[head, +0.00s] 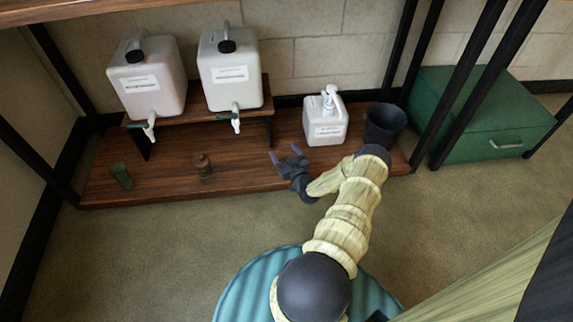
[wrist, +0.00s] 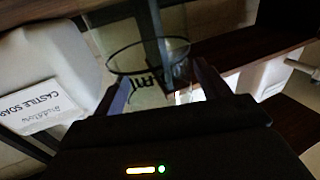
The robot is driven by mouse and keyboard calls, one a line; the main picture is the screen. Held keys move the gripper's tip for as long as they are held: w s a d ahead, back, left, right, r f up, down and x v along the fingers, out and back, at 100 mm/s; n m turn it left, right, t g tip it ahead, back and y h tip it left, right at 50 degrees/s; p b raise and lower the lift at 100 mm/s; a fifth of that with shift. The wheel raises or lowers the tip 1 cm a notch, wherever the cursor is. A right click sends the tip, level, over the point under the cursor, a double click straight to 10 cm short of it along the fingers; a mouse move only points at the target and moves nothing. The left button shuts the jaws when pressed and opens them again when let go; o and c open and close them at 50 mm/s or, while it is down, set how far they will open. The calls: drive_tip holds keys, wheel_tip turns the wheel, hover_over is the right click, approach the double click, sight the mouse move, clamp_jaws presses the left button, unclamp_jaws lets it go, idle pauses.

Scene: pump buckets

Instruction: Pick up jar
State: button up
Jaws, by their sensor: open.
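My gripper (head: 284,152) is open above the front of the low wooden shelf, with its two fingers apart. In the wrist view, a clear jar (wrist: 151,43) with a dark round rim and dark lettering shows in the gap between and beyond the fingertips (wrist: 160,80). The fingers stand on either side of it in the picture; I cannot tell whether they touch it. I cannot make out this clear jar in the head view. A small green container (head: 121,175) and a small brown container (head: 203,167) stand on the shelf to the left of my gripper.
A white pump jug (head: 325,128) stands close right of my gripper, beside a dark bucket (head: 384,125). Two white tap jugs (head: 147,78) (head: 230,70) sit on a raised stand behind. Black posts and a green chest (head: 480,115) are at right.

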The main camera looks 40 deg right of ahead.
drive_tip(key=shift+c, duration=0.2)
drive_tip(key=c, duration=1.2)
wheel_tip(320, 180, up, 10)
drive_tip(key=p, duration=0.6)
drive_tip(key=shift+p, duration=0.35)
